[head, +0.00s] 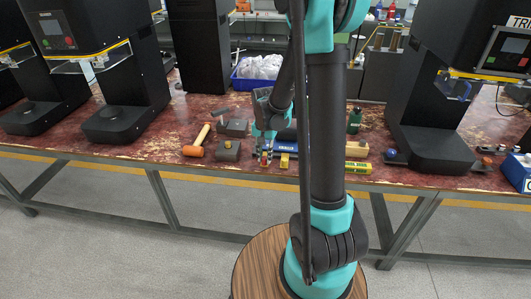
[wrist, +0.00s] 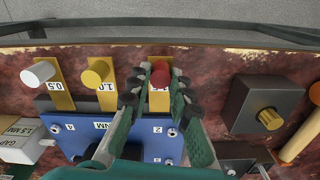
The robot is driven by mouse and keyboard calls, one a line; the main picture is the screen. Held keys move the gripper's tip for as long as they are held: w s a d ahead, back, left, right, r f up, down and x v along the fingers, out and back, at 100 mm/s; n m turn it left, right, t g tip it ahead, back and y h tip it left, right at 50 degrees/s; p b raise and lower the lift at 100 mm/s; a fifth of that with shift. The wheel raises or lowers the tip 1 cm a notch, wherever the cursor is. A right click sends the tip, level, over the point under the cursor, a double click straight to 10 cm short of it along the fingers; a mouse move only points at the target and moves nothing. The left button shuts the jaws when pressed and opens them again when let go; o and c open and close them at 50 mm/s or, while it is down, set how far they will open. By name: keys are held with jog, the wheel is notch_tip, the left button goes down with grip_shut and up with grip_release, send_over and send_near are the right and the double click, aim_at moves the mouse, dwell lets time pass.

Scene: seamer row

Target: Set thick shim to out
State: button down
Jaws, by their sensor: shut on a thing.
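The shims are yellow plates with round knobs, in a row beside a blue block (wrist: 75,135). My gripper (wrist: 160,82) is shut on the red knob (wrist: 160,70) of the right-hand shim (wrist: 159,102), whose label is mostly hidden by the fingers. The shim with the yellow knob (wrist: 97,72) is marked 1.0 and the one with the white knob (wrist: 38,73) is marked 0.5. In the head view my gripper (head: 265,157) is low at the bench's front edge. The red-knob shim's far end is hidden by the gripper.
A dark block with a brass knob (wrist: 269,117) stands right of the gripper in the wrist view. An orange mallet (head: 195,149) lies left on the worn red bench (head: 80,148). Black seamers (head: 115,123) stand along it. A blue bin (head: 243,82) is behind.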

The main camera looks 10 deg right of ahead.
aim_at(264, 158)
jog(key=c, duration=1.4)
grip_release()
jog(key=shift+s, duration=0.15)
jog(key=shift+o, duration=0.2)
notch_tip(264, 158, up, 12)
jog(key=s+d+f+n+t, duration=0.2)
jog(key=s+f+n, duration=0.1)
jog(key=s, duration=0.5)
jog(key=s+d+f+n+t, duration=0.2)
jog(key=s+d+f, duration=0.1)
jog(key=s, duration=0.6)
jog(key=shift+s+d+f+n, duration=0.15)
jog(key=shift+s+f+n, duration=0.2)
jog(key=shift+f, duration=0.45)
